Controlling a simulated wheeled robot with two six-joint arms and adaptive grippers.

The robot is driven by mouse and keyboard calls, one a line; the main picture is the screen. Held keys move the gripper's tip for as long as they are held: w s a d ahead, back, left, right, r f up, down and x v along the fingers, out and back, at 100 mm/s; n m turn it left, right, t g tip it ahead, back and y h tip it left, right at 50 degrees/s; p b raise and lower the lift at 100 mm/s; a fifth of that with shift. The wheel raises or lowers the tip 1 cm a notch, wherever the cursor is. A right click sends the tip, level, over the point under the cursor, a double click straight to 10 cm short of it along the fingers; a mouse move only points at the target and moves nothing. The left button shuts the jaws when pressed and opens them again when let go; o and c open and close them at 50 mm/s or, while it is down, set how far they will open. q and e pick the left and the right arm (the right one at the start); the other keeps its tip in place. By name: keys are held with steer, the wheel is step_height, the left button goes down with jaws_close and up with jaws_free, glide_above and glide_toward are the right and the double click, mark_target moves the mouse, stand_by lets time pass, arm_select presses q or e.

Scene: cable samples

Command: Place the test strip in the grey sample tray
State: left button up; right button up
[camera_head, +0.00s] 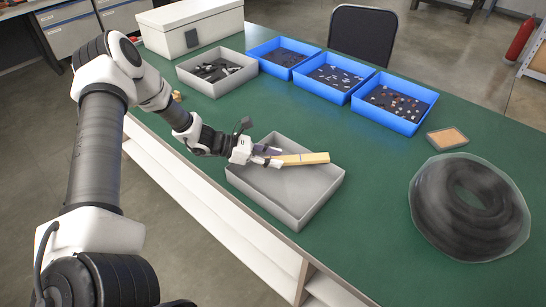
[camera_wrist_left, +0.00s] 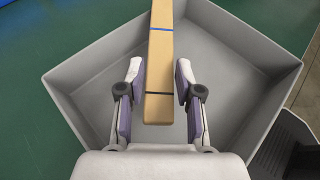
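The test strip is a tan bar with a blue and a black line across it. In the left wrist view the strip (camera_wrist_left: 159,65) lies lengthwise between the fingers, its near end within the walls of the grey sample tray (camera_wrist_left: 90,72). In the head view the strip (camera_head: 305,158) shows over the far part of the tray (camera_head: 290,190); whether it rests flat on the floor cannot be told. My left gripper (camera_head: 272,157) is over the tray. In the wrist view its fingers (camera_wrist_left: 160,88) stand open, with narrow gaps beside the strip. My right gripper is out of view.
Blue bins (camera_head: 338,79) with small parts stand along the back. A grey bin (camera_head: 213,77) of dark pieces and a white box (camera_head: 193,28) stand back left. A bagged cable coil (camera_head: 468,208) and a small tan-topped block (camera_head: 447,138) lie right. Green tabletop is clear between.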

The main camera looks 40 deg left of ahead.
arm_select(q)
steer(key=shift+o, duration=0.8)
steer(key=shift+r, duration=0.1)
steer(key=shift+r+p, duration=0.3)
steer(key=shift+p, duration=0.15)
steer(key=p+v, duration=0.5)
steer(key=v, duration=0.7)
steer(key=shift+f, duration=0.1)
